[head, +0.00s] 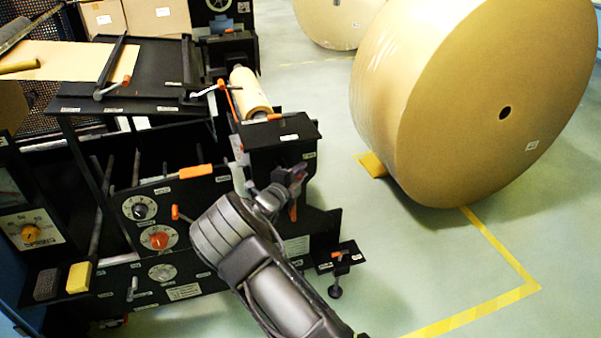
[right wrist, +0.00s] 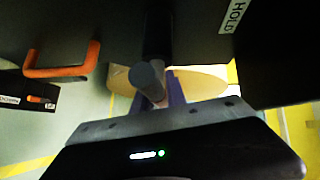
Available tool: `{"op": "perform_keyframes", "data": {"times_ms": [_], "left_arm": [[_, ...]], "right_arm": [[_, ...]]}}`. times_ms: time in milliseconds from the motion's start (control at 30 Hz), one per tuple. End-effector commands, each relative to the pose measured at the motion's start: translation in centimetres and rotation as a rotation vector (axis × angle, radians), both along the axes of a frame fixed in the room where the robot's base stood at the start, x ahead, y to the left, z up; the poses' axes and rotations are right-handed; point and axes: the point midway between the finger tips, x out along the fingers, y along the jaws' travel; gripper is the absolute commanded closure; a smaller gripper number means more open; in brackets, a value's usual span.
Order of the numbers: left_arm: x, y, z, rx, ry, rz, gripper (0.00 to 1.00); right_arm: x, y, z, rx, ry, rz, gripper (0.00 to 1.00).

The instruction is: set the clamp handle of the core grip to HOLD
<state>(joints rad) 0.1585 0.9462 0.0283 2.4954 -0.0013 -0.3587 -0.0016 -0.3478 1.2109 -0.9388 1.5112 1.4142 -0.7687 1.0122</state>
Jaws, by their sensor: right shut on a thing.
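The core grip is the black housing (head: 278,136) at the inner end of the small kraft roll (head: 249,93). My right gripper (head: 297,178) is at the housing's lower front side. In the right wrist view its purplish fingers (right wrist: 168,92) are shut on a dark round-ended bar, the clamp handle (right wrist: 147,76), which stands out from a black panel. A HOLD label (right wrist: 233,15) is on the panel, up and right of the handle. The handle is mostly hidden by my gripper in the head view. My left gripper is out of view.
A huge kraft roll (head: 450,110) stands on the floor at the right, with a yellow chock (head: 372,165) against it. An orange pull handle (right wrist: 62,62) is left of my gripper in the wrist view. A knob panel (head: 150,225) lies left of my arm.

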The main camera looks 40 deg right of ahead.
Motion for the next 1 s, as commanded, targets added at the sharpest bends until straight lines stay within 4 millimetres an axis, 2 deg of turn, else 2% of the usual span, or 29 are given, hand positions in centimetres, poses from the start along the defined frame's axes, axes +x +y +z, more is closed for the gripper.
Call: {"op": "perform_keyframes", "data": {"times_ms": [167,367,567,1000], "left_arm": [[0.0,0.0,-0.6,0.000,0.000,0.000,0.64],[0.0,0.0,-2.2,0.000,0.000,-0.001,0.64],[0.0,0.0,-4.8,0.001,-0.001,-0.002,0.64],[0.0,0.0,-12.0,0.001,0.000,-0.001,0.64]], "right_arm": [[0.0,0.0,-0.1,-0.019,0.006,0.000,1.00],[0.0,0.0,-0.1,-0.082,0.028,0.000,1.00],[0.0,0.0,0.2,-0.199,0.068,-0.001,1.00],[0.1,0.6,1.8,-0.579,0.201,-0.002,1.00]]}}
